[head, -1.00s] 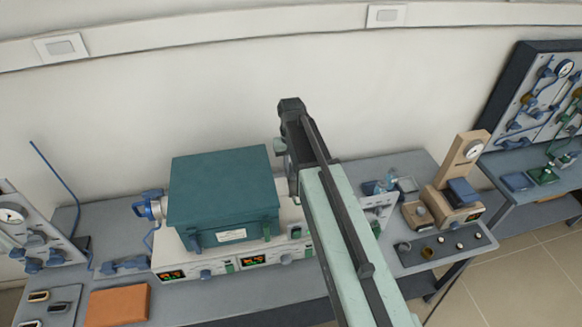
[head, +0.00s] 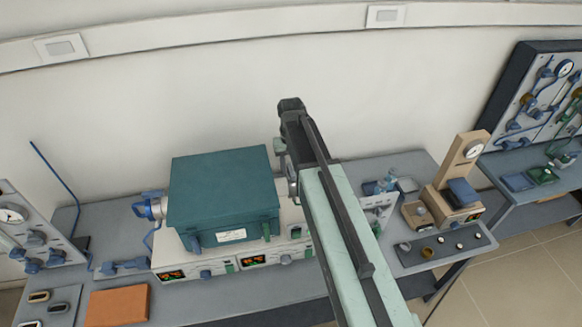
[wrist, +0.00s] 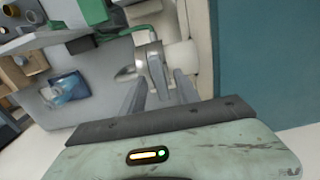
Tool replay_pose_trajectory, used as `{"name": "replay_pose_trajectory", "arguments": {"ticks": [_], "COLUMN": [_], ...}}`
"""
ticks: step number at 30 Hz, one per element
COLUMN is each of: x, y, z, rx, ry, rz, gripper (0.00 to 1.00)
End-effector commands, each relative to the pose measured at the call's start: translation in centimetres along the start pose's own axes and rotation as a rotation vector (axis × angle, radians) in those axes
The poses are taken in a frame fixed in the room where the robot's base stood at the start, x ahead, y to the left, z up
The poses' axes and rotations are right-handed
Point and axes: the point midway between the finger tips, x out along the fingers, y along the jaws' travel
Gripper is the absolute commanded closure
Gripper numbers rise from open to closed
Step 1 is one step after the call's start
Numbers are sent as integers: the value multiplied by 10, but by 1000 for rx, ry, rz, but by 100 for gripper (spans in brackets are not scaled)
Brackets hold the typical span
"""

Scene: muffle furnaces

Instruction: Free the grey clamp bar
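The grey clamp bar (wrist: 157,72) shows in the wrist view, a short grey lever beside a pale round fitting, near the edge of the teal furnace box (wrist: 265,60). My gripper (wrist: 160,90) is open, with one finger on each side of the bar. I cannot tell whether either finger touches it. In the head view the teal furnace box (head: 222,188) sits on a white control base. My gripper is at its right side there, mostly hidden behind my arm, and the clamp bar is hidden too.
A blue fitting (head: 150,207) sticks out at the box's left. To the right stand blue bottles (head: 386,182), a tan press (head: 460,185) and a dark tray (head: 445,248). An orange pad (head: 117,305) lies front left.

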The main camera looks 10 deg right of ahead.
Motion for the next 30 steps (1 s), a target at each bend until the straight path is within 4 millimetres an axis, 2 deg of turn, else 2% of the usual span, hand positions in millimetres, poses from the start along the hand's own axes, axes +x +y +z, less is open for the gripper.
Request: {"name": "replay_pose_trajectory", "arguments": {"ticks": [5,12,15,30], "x": [-20,-64,-77,-77], "y": [0,0,0,1], "z": [0,0,0,0], "rx": [0,0,0,2], "ry": [0,0,0,0], "rz": [0,0,0,0], "gripper": [62,62,62,62]}}
